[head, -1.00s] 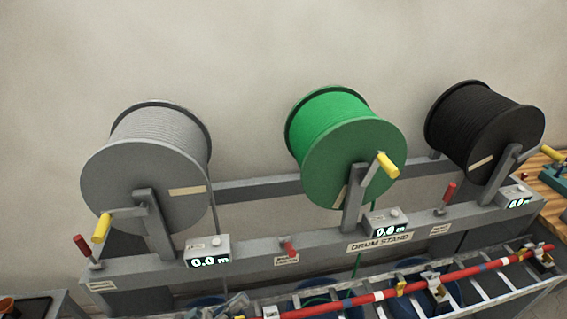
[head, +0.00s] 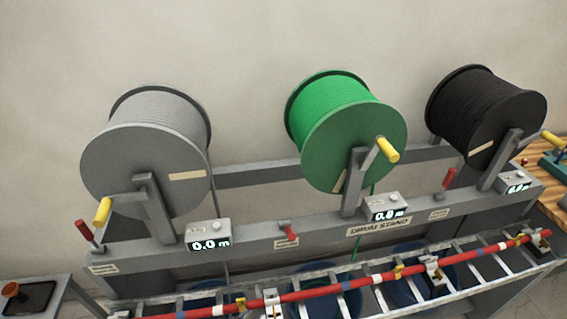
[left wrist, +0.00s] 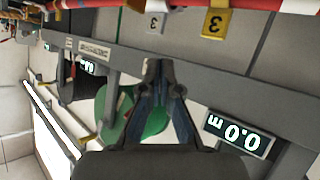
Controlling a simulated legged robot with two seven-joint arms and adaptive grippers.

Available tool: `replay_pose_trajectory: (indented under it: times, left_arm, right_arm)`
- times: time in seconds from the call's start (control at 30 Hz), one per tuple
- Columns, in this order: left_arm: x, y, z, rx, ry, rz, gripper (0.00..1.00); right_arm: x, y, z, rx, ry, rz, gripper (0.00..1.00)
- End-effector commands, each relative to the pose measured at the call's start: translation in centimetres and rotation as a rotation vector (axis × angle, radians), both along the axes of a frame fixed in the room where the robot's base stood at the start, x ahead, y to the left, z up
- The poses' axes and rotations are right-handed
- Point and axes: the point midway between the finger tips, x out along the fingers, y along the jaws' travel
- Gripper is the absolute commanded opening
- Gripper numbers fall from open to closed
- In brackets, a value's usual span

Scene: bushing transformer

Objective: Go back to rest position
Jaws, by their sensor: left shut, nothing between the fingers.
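My left gripper (left wrist: 163,68) shows in the left wrist view, its two dark fingers brought together at the tips with nothing between them. The drum stand and the red rod (left wrist: 275,5) lie beyond it, with the rod along the top of that view. I cannot make the left gripper out clearly in the head view. My right gripper is in neither view.
The drum stand (head: 265,236) carries a grey drum (head: 140,170), a green drum (head: 355,145) and a black drum (head: 480,105), with yellow crank handles. In front, a ladder-like rack (head: 480,268) bears the red rod (head: 330,288). A side table (head: 65,290) stands at lower left.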

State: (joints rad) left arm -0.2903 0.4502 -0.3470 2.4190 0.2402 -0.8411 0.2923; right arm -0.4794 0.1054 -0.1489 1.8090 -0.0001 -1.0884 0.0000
Motion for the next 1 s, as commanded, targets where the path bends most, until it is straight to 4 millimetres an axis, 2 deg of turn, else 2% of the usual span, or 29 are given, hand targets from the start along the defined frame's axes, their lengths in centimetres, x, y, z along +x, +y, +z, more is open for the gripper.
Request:
replay_pose_trajectory:
  times: [0.03, 0.1, 0.3, 0.5, 0.67, 0.87, 1.0]
  left_arm:
    - [-1.0, 1.1, -1.8, 0.057, 0.069, 0.039, 0.0]
    - [-2.4, 2.7, -3.9, 0.135, 0.158, 0.078, 0.0]
    - [-6.9, 6.3, -8.2, 0.293, 0.383, 0.147, 0.0]
    - [-11.5, 8.7, -10.7, 0.389, 0.574, 0.185, 0.0]
    - [-15.0, 10.1, -12.0, 0.441, 0.708, 0.2, 0.0]
    - [-14.1, 10.0, -17.4, 0.447, 0.724, 0.192, 0.0]
    - [-13.8, 9.8, -21.8, 0.451, 0.739, 0.187, 0.0]
  right_arm:
    - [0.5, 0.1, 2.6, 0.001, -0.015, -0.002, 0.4]
    - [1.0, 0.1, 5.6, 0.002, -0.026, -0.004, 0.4]
    - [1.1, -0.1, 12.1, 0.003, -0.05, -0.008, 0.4]
    - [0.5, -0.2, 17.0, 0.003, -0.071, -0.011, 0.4]
    - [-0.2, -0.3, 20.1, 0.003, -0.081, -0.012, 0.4]
    - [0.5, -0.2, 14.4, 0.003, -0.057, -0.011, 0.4]
    - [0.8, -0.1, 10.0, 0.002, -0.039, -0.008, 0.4]
